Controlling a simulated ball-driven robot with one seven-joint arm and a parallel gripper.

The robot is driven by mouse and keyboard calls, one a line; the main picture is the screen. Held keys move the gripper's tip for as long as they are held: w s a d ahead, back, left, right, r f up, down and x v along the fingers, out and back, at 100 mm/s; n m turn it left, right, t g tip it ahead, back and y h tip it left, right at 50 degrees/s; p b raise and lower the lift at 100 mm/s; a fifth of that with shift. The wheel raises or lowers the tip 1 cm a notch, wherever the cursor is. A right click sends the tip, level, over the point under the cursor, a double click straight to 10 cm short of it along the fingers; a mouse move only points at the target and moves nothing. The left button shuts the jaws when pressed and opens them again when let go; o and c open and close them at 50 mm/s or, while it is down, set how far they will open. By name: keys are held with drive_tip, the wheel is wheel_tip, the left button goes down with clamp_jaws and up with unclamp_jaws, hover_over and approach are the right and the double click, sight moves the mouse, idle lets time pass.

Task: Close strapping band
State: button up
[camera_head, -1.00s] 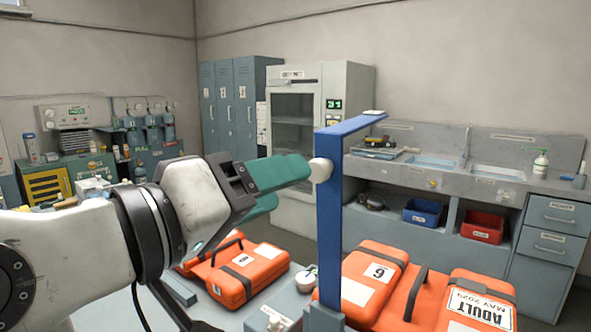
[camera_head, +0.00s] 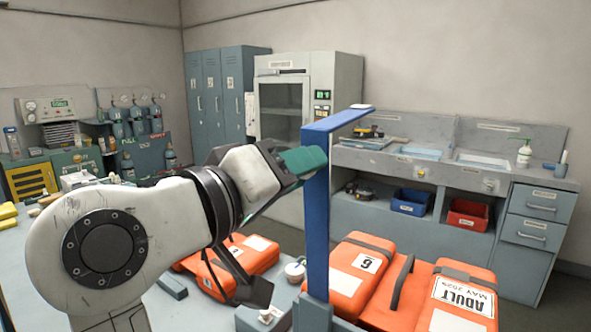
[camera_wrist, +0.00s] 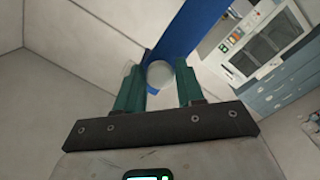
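An upright blue bar (camera_head: 317,215) with an arm bent over at its top stands between the orange cases; it appears to be the strapping band. A small pale block sits at the bar's far upper end. My gripper (camera_head: 312,160) has green fingers reaching the bar's upper left side. In the wrist view, a round white knob (camera_wrist: 160,73) on the blue bar (camera_wrist: 184,38) lies between the fingertips of my gripper (camera_wrist: 160,78). The fingers are apart, with narrow gaps beside the knob; no firm contact shows. The head view hides the knob behind the fingers.
Orange cases (camera_head: 361,270) lie right of the bar's foot, and another orange case (camera_head: 255,255) lies left, partly behind my arm. A grey cabinet (camera_head: 300,100) and a sink counter (camera_head: 440,175) stand behind.

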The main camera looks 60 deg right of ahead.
clamp_jaws()
idle(0.3)
